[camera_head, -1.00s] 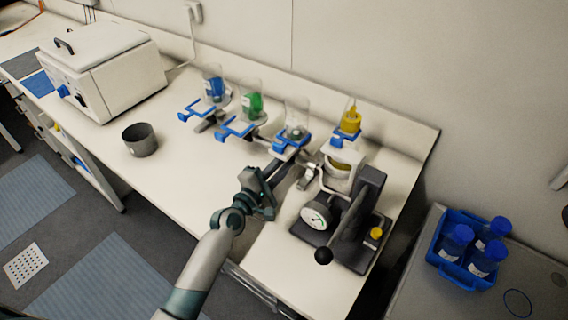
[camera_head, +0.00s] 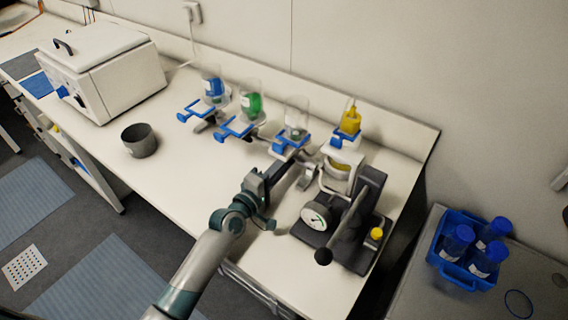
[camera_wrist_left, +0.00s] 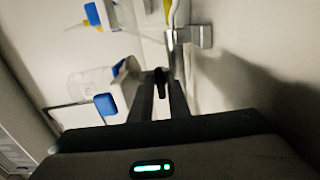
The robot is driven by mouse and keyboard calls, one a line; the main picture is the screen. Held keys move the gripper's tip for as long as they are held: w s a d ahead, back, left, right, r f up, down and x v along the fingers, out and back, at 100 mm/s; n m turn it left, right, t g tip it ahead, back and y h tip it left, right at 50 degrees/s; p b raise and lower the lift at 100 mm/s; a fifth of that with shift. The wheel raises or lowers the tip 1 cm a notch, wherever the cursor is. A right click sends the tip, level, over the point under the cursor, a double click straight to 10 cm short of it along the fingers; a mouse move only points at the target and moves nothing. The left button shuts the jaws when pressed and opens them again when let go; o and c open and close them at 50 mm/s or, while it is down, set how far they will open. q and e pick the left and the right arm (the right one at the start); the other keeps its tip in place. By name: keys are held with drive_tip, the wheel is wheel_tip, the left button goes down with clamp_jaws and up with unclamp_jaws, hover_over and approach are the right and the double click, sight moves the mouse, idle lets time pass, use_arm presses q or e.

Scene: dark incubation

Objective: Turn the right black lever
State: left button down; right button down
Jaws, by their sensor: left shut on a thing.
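My left gripper (camera_head: 292,172) reaches in from the lower left to the row of blue-clamped stands, at the base of the third stand (camera_head: 290,143). In the left wrist view its two dark fingers (camera_wrist_left: 161,92) are shut on a small black lever (camera_wrist_left: 160,80), of which only the end shows between them. In the head view this lever is hidden by the gripper. To the right stands a black device with a gauge (camera_head: 316,215) and a long handle ending in a black knob (camera_head: 323,257); the gripper is apart from it. My right gripper is not in view.
Blue (camera_head: 213,88), green (camera_head: 251,104) and yellow (camera_head: 350,121) bottles are at the stands along the wall. A grey cup (camera_head: 140,140) and a white box machine (camera_head: 103,71) stand to the left. A blue crate of bottles (camera_head: 447,268) is on the right-hand surface.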

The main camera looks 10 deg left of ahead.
use_arm(q)
drive_tip(key=shift+f, duration=0.1)
drive_tip(key=c, duration=1.8)
unclamp_jaws()
drive_tip(key=shift+s, duration=0.1)
drive_tip(key=b+v, duration=0.4)
drive_tip(key=v, duration=1.2)
drive_tip(key=shift+s+f, duration=0.1)
drive_tip(key=shift+s, duration=0.05)
drive_tip(key=shift+s+a, duration=0.25)
drive_tip(key=shift+s, duration=0.2)
